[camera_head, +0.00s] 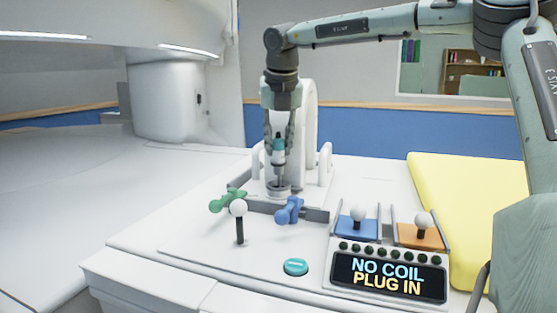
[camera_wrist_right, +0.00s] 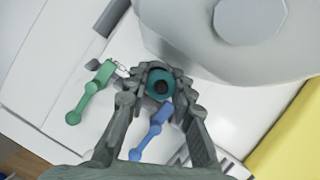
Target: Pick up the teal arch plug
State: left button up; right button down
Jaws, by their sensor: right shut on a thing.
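The teal arch plug (camera_head: 279,144) stands upright, with a teal and white body and a thin dark lower part. My right gripper (camera_head: 278,151) comes down from above and is shut on the plug, one finger on each side. The plug's lower end is over or in a round white-grey seat (camera_head: 279,190) at the foot of the white arch (camera_head: 309,120); I cannot tell whether it touches. In the right wrist view the plug (camera_wrist_right: 161,84) shows end-on as a teal ring with a dark centre between the fingers. My left gripper is not in view.
A green handle (camera_head: 228,200) and a blue handle (camera_head: 290,210) lie before the seat. A white-knobbed stick (camera_head: 239,222), a teal button (camera_head: 296,267) and a "NO COIL PLUG IN" display (camera_head: 389,278) are nearer. A yellow pad (camera_head: 458,190) is right; the scanner (camera_head: 163,100) is left.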

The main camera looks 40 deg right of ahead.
notch_tip(320, 180, up, 11)
jog(key=shift+r+p, duration=0.15)
jog(key=shift+p, duration=0.3)
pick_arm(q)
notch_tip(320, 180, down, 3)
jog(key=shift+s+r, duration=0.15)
pick_arm(e)
jog(key=shift+r, duration=0.85)
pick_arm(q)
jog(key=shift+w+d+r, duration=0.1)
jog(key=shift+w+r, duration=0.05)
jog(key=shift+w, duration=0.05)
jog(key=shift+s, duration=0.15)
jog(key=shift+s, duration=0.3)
